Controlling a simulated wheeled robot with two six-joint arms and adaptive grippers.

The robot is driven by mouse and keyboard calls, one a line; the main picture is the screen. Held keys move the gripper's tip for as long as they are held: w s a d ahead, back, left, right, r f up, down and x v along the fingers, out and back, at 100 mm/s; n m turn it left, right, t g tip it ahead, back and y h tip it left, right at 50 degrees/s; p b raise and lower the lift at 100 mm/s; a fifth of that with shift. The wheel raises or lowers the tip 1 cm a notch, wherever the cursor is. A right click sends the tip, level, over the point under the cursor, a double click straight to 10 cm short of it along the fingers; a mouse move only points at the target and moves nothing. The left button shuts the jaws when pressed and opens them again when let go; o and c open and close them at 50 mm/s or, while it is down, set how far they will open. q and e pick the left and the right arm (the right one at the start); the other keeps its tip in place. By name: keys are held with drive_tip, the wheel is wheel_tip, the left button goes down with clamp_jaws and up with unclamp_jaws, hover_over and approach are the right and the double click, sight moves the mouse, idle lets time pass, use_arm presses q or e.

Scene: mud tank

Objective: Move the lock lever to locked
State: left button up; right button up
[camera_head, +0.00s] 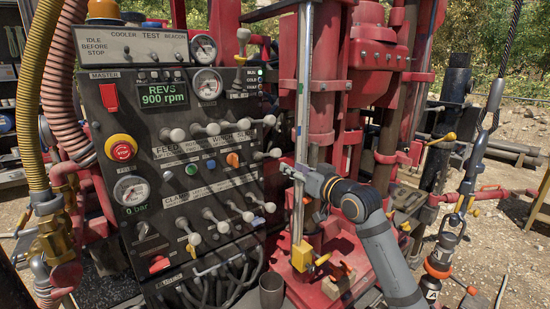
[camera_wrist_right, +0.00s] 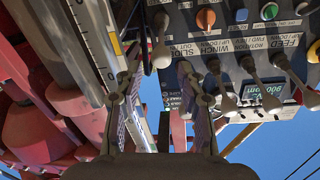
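The control panel (camera_head: 200,165) stands at the left of the head view with several grey-knobbed levers. I cannot tell which is the lock lever. A lever with a yellow part (camera_head: 193,240) sits low on the panel. My right gripper (camera_head: 284,169) reaches in from the lower right at the panel's right edge, near a grey-knobbed lever (camera_head: 274,153). In the wrist view my right gripper (camera_wrist_right: 160,66) has its fingers apart. A grey lever knob (camera_wrist_right: 160,56) shows between the fingertips; I cannot tell whether they touch it. My left gripper is out of view.
A metal rail (camera_head: 302,110) and red mast (camera_head: 322,90) stand close to the right gripper. A yellow block with a handle (camera_head: 303,258) sits at the rail's foot. Hoses (camera_head: 58,90) run down the left. A hook and chain (camera_head: 470,160) hang at the right.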

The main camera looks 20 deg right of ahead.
sight(278, 156)
drive_tip(key=p+x, duration=0.1)
drive_tip(key=x, duration=0.2)
drive_tip(key=r+p+x, duration=0.1)
drive_tip(key=p+x, duration=0.1)
drive_tip(key=x, duration=0.1)
drive_tip(key=p+x, duration=0.2)
drive_tip(key=x, duration=0.2)
drive_tip(key=shift+w+r, duration=0.1)
drive_tip(key=shift+r, duration=0.05)
clamp_jaws()
